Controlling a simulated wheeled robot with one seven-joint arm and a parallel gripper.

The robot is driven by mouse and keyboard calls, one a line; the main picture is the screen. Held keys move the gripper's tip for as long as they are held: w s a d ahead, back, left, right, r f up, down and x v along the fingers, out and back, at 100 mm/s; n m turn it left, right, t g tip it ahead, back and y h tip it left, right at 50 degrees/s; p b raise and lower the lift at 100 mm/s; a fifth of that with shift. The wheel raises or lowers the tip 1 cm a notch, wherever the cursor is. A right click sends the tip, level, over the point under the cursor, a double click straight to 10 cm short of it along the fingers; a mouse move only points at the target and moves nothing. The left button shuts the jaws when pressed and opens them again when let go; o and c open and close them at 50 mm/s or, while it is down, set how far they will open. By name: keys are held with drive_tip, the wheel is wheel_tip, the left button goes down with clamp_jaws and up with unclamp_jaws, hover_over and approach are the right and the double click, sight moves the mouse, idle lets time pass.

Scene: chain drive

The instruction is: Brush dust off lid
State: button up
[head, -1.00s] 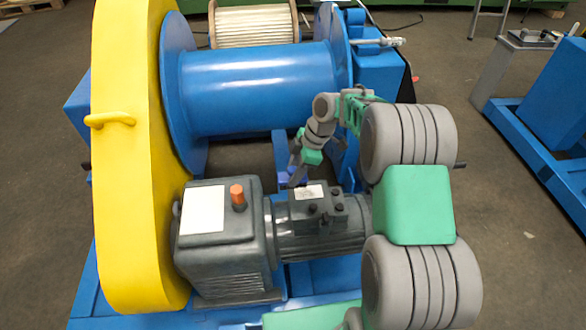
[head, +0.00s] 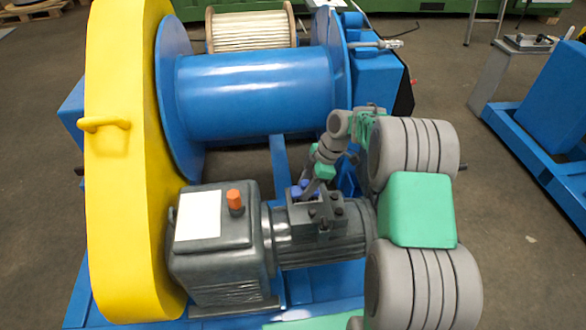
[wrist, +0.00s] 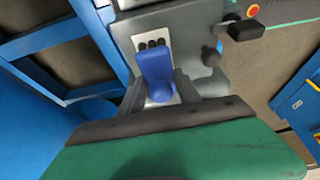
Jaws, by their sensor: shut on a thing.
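A blue brush (head: 303,188) is held in my gripper (head: 310,187), over the dark grey terminal box lid (head: 328,212) on top of the motor. In the wrist view the blue brush (wrist: 156,76) lies across a pale plate (wrist: 143,31) on the grey box. Small dark tufts or spots show at its far end; I cannot tell which. Whether the brush touches the lid is unclear. No dust can be told apart.
The grey gearbox (head: 218,250) with an orange cap (head: 235,200) stands left of the lid. The yellow chain guard (head: 128,190) is farther left. The blue drum (head: 255,92) lies behind. A blue frame post stands close behind my gripper.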

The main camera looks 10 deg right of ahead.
sight(292, 191)
drive_tip(key=shift+d, duration=1.2)
drive_tip(key=shift+d+r+p, duration=0.2)
drive_tip(key=shift+d+p, duration=0.05)
drive_tip(key=shift+p, duration=0.15)
drive_tip(key=shift+a+f, duration=0.25)
drive_tip(key=shift+a, duration=0.8)
drive_tip(key=shift+a+b, duration=0.45)
drive_tip(key=shift+a, duration=2.1)
drive_tip(key=shift+r+p, duration=2.35)
drive_tip(key=shift+r, duration=1.75)
